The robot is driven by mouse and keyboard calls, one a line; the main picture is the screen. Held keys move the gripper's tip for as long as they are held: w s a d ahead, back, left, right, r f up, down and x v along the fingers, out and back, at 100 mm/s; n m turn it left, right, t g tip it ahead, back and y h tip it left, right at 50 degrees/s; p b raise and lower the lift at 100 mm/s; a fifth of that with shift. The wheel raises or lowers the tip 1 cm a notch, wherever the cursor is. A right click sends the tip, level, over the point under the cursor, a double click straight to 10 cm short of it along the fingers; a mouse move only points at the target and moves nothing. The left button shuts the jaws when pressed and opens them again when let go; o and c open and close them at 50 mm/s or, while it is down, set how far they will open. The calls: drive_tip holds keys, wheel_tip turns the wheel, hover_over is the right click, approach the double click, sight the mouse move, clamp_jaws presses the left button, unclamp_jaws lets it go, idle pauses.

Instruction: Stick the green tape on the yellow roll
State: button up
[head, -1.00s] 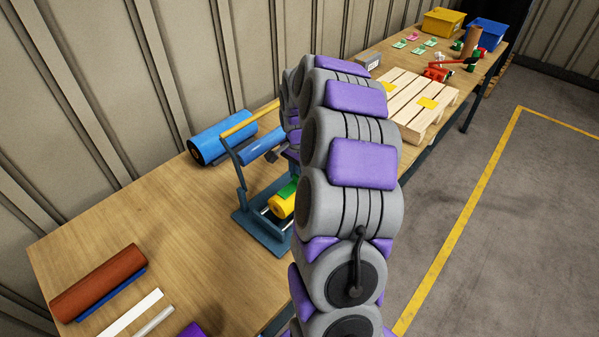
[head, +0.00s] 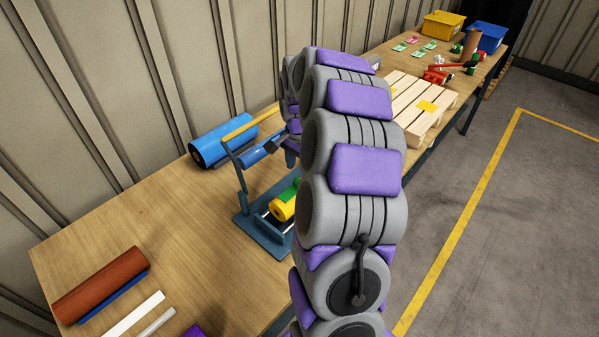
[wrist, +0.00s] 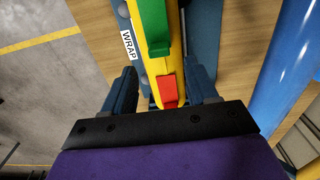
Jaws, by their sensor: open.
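The yellow roll (head: 282,212) lies in the blue press frame (head: 262,235), partly hidden by my arm. The green tape (head: 290,192) shows on the roll's upper side. In the wrist view, the yellow roll (wrist: 171,62) is a narrow upright band with the green tape (wrist: 153,27) over its top part. A red patch (wrist: 169,90) sits at the band's near end. My gripper (wrist: 164,76) is open, with one dark finger on each side of the yellow band. I cannot tell whether the fingers touch it.
A blue roll (head: 222,143) lies behind the press, and a yellow bar (head: 250,124) crosses above it. A brown roll (head: 98,284) lies front left. A wooden pallet (head: 415,105) and bins stand farther right. The table's middle left is clear.

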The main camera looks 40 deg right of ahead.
wheel_tip(320, 180, up, 13)
drive_tip(key=p, duration=0.2)
drive_tip(key=shift+w+r, duration=0.1)
wheel_tip(320, 180, up, 7)
drive_tip(key=p, duration=0.3)
idle(1.3)
drive_tip(key=shift+p, duration=0.3)
drive_tip(key=d+r+p, duration=0.1)
drive_tip(key=d+p, duration=0.1)
drive_tip(key=d+r+p, duration=0.1)
drive_tip(key=d, duration=0.1)
drive_tip(key=shift+w+r, duration=0.3)
drive_tip(key=shift+a, duration=0.1)
idle(1.2)
